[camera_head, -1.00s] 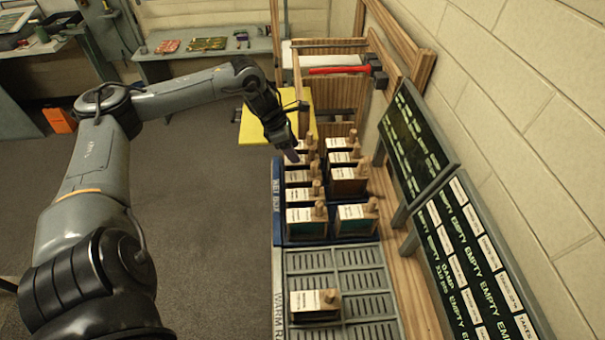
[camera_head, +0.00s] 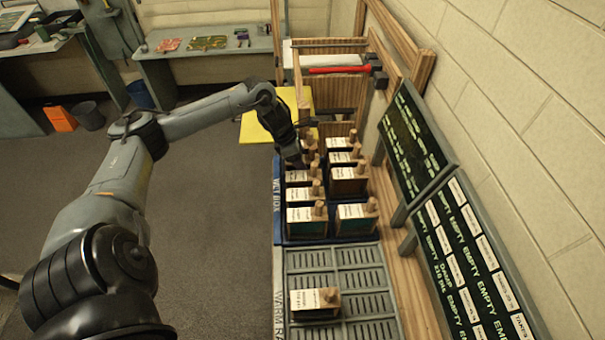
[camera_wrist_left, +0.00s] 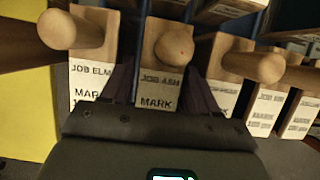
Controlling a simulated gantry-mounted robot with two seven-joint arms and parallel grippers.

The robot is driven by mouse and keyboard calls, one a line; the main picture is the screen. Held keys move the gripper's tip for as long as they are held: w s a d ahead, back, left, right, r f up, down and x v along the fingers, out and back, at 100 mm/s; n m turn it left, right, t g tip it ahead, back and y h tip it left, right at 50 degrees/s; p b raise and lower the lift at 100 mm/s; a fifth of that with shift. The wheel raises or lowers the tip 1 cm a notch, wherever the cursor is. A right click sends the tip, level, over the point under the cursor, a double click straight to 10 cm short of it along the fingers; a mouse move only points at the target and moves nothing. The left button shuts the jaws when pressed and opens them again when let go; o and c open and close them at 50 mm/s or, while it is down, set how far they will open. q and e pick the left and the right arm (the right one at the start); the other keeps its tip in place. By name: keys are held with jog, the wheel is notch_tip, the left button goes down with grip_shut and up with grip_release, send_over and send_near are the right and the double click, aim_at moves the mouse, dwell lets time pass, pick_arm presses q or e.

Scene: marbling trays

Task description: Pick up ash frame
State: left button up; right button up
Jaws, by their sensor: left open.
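The ash frame (camera_wrist_left: 166,88) is a wooden block with a round peg and a white label reading "JOB ASH MARK". It shows in the middle of the left wrist view. My left gripper (camera_wrist_left: 160,84) is open, with one dark finger on each side of the ash frame. I cannot tell whether the fingers touch it. In the head view my left gripper (camera_head: 296,157) is low over the far left part of the blue wet box (camera_head: 278,228) and hides part of the frames there. My right gripper is not in view.
An elm frame (camera_wrist_left: 80,50) stands close on one side of the ash frame, and another frame (camera_wrist_left: 226,65) on the other. A grey warm rack (camera_head: 360,283) holds one frame (camera_head: 308,304). Sign boards (camera_head: 415,135) stand on the right. A yellow panel (camera_head: 257,128) lies beyond the box.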

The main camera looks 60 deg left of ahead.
pick_arm(q)
jog(key=shift+c, duration=0.2)
grip_shut()
jog(key=shift+r, duration=0.15)
notch_tip(320, 180, up, 10)
jog(key=shift+f+p, duration=0.1)
jog(key=shift+p, duration=0.25)
notch_tip(320, 180, up, 12)
jog(key=p, duration=1)
jog(key=shift+p, duration=0.4)
jog(key=shift+f, duration=0.1)
